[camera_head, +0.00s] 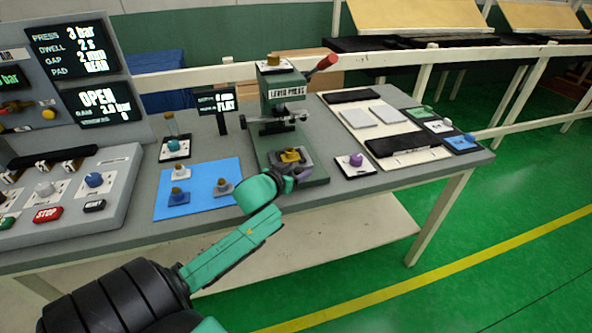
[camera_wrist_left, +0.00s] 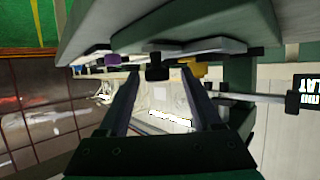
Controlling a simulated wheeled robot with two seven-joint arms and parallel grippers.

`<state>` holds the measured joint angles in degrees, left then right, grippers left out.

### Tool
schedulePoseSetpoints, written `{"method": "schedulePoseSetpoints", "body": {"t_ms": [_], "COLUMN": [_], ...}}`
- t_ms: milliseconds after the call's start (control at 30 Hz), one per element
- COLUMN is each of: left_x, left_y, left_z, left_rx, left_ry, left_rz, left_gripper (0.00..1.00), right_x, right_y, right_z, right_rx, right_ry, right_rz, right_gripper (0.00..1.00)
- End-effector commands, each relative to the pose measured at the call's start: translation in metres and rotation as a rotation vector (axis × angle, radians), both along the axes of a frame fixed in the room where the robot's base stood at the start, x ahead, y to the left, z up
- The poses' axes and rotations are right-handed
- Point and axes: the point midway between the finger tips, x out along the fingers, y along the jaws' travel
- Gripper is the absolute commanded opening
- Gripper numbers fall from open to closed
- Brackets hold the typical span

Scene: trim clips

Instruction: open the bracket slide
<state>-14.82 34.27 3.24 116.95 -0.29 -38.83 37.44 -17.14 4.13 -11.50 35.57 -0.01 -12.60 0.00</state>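The lever press (camera_head: 285,95) stands on the bench in the middle of the head view. At its base a dark grey bracket slide (camera_head: 277,160) carries a gold piece (camera_head: 290,155). The slide also shows as a grey plate in the left wrist view (camera_wrist_left: 185,47), with a black knob (camera_wrist_left: 156,67) on its near side. My left gripper (camera_head: 304,173) is at the front edge of the slide and hides part of it. In the left wrist view its two dark fingers (camera_wrist_left: 163,85) are apart, with the knob in line between their tips. Contact with the knob is not visible. My right gripper is in neither view.
A blue mat (camera_head: 205,172) with several knobbed parts lies left of the press. A purple-knobbed part (camera_head: 355,160) stands right of it. A control console (camera_head: 70,195) fills the left side. A white board (camera_head: 385,130) with black and grey pads lies at right.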

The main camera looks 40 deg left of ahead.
Motion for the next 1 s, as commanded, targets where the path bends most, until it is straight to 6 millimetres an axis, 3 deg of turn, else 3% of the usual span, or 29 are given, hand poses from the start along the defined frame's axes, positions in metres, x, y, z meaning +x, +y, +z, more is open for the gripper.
{"method": "schedulePoseSetpoints", "body": {"t_ms": [167,267,533,733,1000], "left_x": [-0.004,-0.016,-0.085,-0.122,-0.132], "left_y": [-0.001,-0.003,-0.015,-0.021,-0.023], "left_z": [0.001,0.005,0.033,0.059,0.056], "left_rx": [-0.001,-0.002,-0.003,-0.004,-0.001], "left_ry": [0.0,0.002,0.005,0.005,0.001], "left_rz": [0.0,-0.001,0.001,0.003,0.0], "left_gripper": [0.66,0.66,0.66,0.66,0.66], "right_x": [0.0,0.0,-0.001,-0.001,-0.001], "right_y": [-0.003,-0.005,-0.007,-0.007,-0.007], "right_z": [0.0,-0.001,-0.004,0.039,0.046], "right_rx": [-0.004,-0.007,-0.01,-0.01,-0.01], "right_ry": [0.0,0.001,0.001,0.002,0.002], "right_rz": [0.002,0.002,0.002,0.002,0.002], "right_gripper": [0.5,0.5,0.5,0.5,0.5]}}
